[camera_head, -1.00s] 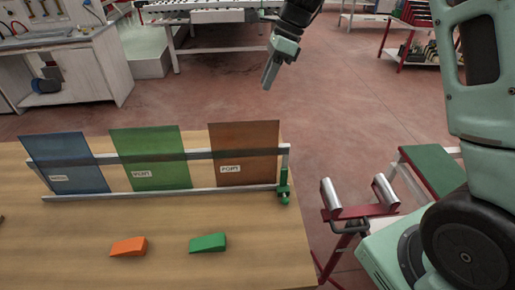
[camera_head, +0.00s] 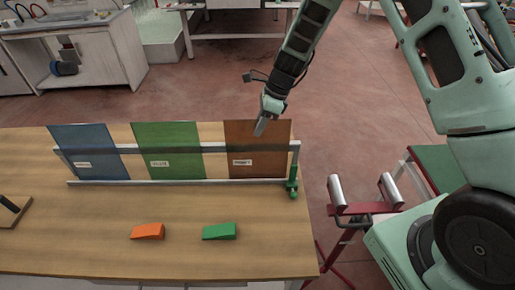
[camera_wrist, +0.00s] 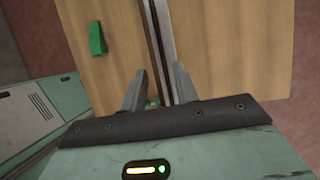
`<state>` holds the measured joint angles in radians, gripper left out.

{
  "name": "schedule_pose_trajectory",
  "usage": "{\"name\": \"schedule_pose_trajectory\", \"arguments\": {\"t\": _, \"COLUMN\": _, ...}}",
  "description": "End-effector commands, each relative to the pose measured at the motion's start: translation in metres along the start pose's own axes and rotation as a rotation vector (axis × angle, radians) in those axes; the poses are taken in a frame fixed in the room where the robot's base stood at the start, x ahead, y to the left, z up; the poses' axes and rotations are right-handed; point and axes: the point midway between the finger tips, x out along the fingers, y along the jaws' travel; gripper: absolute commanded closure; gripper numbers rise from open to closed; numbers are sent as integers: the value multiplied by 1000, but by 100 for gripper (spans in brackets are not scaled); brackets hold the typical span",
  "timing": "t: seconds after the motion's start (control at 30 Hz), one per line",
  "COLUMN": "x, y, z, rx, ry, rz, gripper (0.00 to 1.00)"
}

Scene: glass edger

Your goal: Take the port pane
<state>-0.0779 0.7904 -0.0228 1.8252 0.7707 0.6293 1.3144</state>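Three upright panes stand in a metal rack on the wooden bench: a blue one (camera_head: 88,150) at left, a green one (camera_head: 167,147) in the middle and a brown one (camera_head: 256,164) at right. Each has a small white label; the brown pane's seems to read PORT, and the others are too blurred to read. My gripper (camera_head: 261,129) is at the upper edge of the brown pane, in front of part of it. In the wrist view my gripper (camera_wrist: 159,80) is open, its fingers on either side of the narrow edge-on line of rack and pane. Contact cannot be told.
An orange wedge (camera_head: 148,231) and a green wedge (camera_head: 219,231) lie on the bench (camera_head: 90,255) before the rack. A green clamp (camera_head: 292,186) is at the rack's right end. A red stand with metal rollers (camera_head: 336,192) is right of the bench.

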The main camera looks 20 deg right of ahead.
Motion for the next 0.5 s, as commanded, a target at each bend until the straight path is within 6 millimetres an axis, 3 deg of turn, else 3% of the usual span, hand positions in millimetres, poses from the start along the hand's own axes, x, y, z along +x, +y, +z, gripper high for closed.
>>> {"name": "schedule_pose_trajectory", "arguments": {"t": 0.2, "x": 18, "y": 0, "z": 0, "rx": 1, "ry": 0, "rz": 0, "gripper": 70}}
{"name": "schedule_pose_trajectory", "arguments": {"t": 0.5, "x": 19, "y": -1, "z": 0, "rx": 0, "ry": 0, "rz": -1, "gripper": 70}}
